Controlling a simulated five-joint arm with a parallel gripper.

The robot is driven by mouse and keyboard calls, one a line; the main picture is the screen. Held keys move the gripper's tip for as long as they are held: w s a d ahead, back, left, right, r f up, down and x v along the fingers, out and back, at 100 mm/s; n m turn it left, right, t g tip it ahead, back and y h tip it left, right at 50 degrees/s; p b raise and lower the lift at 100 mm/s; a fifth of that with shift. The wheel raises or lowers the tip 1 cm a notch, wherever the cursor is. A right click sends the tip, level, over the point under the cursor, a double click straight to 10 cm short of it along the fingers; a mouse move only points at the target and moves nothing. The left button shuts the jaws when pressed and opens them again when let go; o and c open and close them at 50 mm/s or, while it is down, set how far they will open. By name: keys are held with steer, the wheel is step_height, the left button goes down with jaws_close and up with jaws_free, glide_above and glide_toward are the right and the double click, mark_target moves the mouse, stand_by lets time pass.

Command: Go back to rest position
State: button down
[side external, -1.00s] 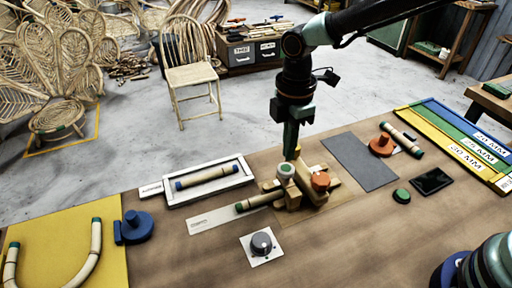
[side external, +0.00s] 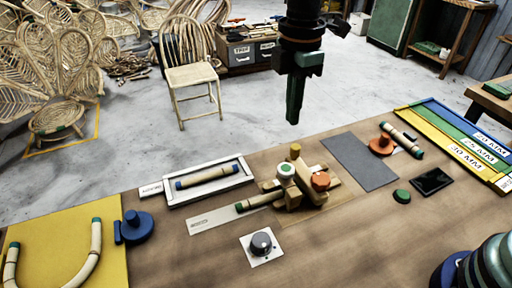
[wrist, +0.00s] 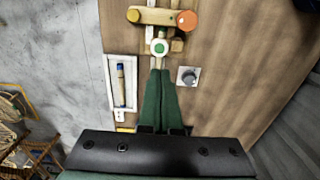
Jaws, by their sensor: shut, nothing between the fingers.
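My gripper (side external: 294,98) is shut and empty, pointing down in the air above the wooden bending jig (side external: 303,192) in the side view. Its green fingers (wrist: 160,98) lie together in the wrist view. The jig has a white knob with a green top (side external: 286,170) and an orange knob (side external: 320,181). The jig also shows in the wrist view (wrist: 150,16), beyond the fingertips. A rattan piece with a green end (side external: 258,202) lies at the jig's left side. Nothing touches my gripper.
A white tray (side external: 165,201) holds a rattan rod. A grey dial (side external: 261,243), blue knob fixture (side external: 138,226), yellow mat (side external: 112,268) with a bent rattan piece, grey mat (side external: 360,162), orange fixture (side external: 381,145) and green button (side external: 401,196) lie on the table. The air around my gripper is clear.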

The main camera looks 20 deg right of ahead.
steer(key=shift+d, duration=0.1)
steer(key=s+d+r+m+t, duration=0.1)
steer(key=s+d+m+t, duration=0.1)
steer(key=s+d+m, duration=0.3)
steer(key=s+d+r+m+t, duration=0.2)
steer(key=s+d+m, duration=0.3)
steer(key=d+m, duration=0.8)
steer(key=d+t, duration=0.1)
steer(key=d, duration=0.1)
steer(key=shift+s+d+t, duration=0.15)
steer(key=shift+d+t, duration=0.15)
steer(key=shift+d, duration=0.1)
steer(key=shift+r, duration=0.15)
